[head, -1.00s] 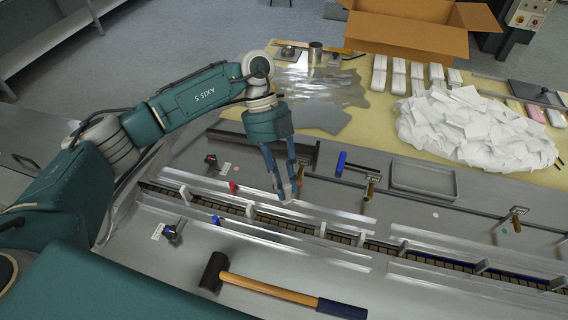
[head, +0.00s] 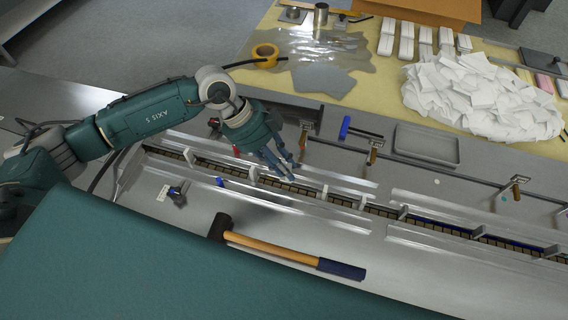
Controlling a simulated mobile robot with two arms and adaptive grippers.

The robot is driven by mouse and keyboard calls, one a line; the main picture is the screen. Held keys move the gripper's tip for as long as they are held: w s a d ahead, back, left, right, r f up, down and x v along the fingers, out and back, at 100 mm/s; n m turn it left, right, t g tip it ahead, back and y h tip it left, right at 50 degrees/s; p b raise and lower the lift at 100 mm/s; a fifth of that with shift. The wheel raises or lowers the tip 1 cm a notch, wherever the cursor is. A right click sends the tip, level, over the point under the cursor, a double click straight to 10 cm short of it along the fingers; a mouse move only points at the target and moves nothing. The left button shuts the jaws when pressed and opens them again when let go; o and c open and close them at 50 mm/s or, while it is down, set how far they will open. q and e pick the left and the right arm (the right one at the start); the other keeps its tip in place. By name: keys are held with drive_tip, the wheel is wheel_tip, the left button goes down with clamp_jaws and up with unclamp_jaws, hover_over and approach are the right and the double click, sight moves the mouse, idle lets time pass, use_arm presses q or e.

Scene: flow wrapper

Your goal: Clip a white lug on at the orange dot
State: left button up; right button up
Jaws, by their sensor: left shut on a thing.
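My left gripper (head: 290,172) shows in the head view, reaching down from the upper left. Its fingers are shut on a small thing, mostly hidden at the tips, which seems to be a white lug. The tips are over the long conveyor channel, between one upright white lug (head: 254,173) on the left and another white lug (head: 323,192) on the right. I cannot tell whether the held thing touches the chain (head: 376,210). I cannot make out an orange dot. My right gripper is out of view.
A hammer (head: 280,248) lies in front of the channel. Behind it are a blue-handled tool (head: 345,128), a grey tray (head: 427,145) and brown-handled clamps (head: 374,156).

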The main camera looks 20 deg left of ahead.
sight(284, 177)
use_arm(q)
wheel_tip(284, 177, down, 6)
drive_tip(key=b, duration=0.4)
drive_tip(key=shift+r, duration=0.25)
drive_tip(key=shift+f, duration=0.15)
drive_tip(key=shift+f, duration=0.15)
idle(1.1)
drive_tip(key=o, duration=0.9)
drive_tip(key=shift+o, duration=0.2)
